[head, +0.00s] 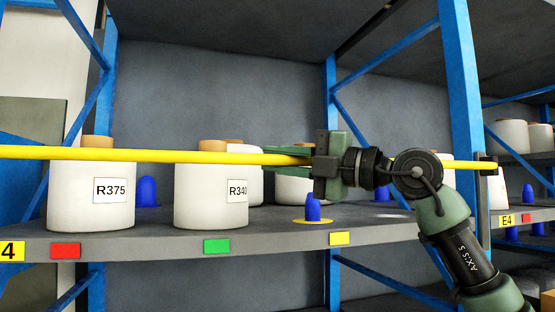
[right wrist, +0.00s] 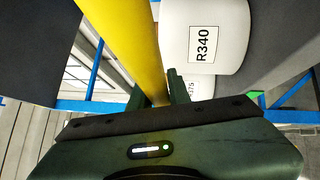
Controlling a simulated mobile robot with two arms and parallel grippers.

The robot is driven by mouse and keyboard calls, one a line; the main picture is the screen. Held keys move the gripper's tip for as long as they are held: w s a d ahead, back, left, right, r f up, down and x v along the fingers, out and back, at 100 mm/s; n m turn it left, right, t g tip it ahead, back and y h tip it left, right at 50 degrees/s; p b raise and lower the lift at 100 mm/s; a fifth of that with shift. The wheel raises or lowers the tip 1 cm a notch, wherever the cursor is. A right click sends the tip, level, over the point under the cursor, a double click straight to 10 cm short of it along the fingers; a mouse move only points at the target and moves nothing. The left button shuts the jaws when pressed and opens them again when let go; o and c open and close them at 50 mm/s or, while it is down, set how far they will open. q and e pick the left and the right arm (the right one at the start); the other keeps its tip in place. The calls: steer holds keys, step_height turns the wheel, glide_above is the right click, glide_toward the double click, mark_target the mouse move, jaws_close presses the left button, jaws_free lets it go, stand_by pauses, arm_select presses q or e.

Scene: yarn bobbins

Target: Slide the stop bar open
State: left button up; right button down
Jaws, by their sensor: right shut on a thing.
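The yellow stop bar (head: 190,156) runs across the front of the shelf, in front of the white bobbins. Its right end reaches a dark bracket (head: 487,166) on the blue upright. My right gripper (head: 290,155) is shut on the bar, right of the bobbin labelled R340 (head: 208,190). In the right wrist view the bar (right wrist: 130,45) passes between the fingers of my right gripper (right wrist: 163,88), and the bobbin R340 (right wrist: 205,38) is beside it. My left gripper is not in view.
The bobbin R375 (head: 88,195) stands at the left on the grey shelf (head: 150,245). Blue pegs stand on the shelf, one (head: 312,207) on a yellow disc below my right gripper. A blue upright (head: 462,110) stands right of my gripper. More bobbins (head: 510,136) are on the shelves beyond.

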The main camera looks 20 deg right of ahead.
steer(key=shift+a+f, duration=0.1)
steer(key=shift+f, duration=0.05)
stand_by(0.4)
step_height(320, 180, down, 8)
steer(key=b, duration=0.7)
steer(key=shift+f, duration=0.25)
steer(key=c, duration=1.6)
jaws_free()
steer(key=shift+o, duration=1.4)
steer(key=shift+a, duration=0.1)
steer(key=r+b+v, duration=0.1)
steer(key=b+v, duration=0.2)
steer(key=v, duration=0.4)
steer(key=shift+s+d+f, duration=0.25)
steer(key=shift+d+f, duration=0.05)
steer(key=shift+f, duration=0.15)
